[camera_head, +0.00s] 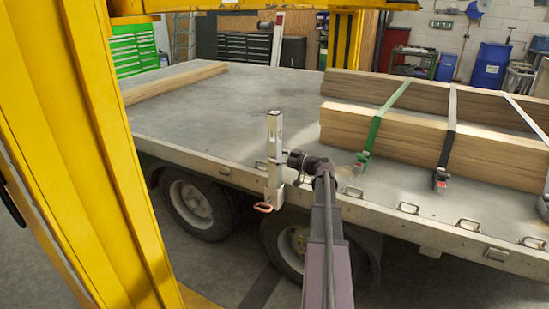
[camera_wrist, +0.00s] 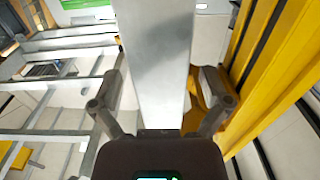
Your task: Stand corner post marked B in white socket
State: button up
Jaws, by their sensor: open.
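A pale grey corner post (camera_head: 274,130) stands upright at the near side edge of the trailer bed. Its lower end meets a whitish socket (camera_head: 275,188) on the trailer's side; how deep it sits is unclear. A copper-coloured handle (camera_head: 263,207) sticks out low beside the socket. My gripper (camera_head: 287,158) is at the post's middle, coming from the right. In the wrist view the post (camera_wrist: 158,60) runs between the two spread fingers, with a gap visible beside them. The gripper is open. I cannot read a letter B on the post.
Strapped timber beams (camera_head: 400,130) lie on the right of the flat trailer bed (camera_head: 220,110). Another plank (camera_head: 175,82) lies at the far left. A large yellow column (camera_head: 95,150) fills the left foreground. Trailer wheels (camera_head: 192,202) are below the edge. The bed's middle is clear.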

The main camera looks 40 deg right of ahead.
jog(key=v, duration=1.1)
jog(key=shift+s, duration=0.35)
jog(key=w+a+f+g, duration=0.2)
jog(key=a+f+g, duration=0.15)
jog(key=a, duration=0.55)
jog(key=w+a+f+m+g+y, duration=0.1)
jog(key=w+a+f+g, duration=0.2)
jog(key=a, duration=0.7)
jog(key=w+a+f+g, duration=0.1)
jog(key=a+f+g, duration=0.3)
jog(key=a, duration=0.5)
jog(key=s+a+f+m+g+h, duration=0.1)
jog(key=s+a+f+g+h, duration=0.2)
jog(key=a, duration=0.4)
jog(key=s+a+f+m+g+h, duration=0.1)
jog(key=s+a+f+h, duration=0.1)
jog(key=s+a, duration=0.4)
jog(key=s+a+f+m+g+h, duration=0.2)
jog(key=a+f+h, duration=0.1)
jog(key=a, duration=0.5)
notch_tip(320, 180, up, 27)
jog(key=p, duration=2.6)
jog(key=shift+a+f+p, duration=0.25)
jog(key=shift+p, duration=0.05)
jog(key=shift+s, duration=0.15)
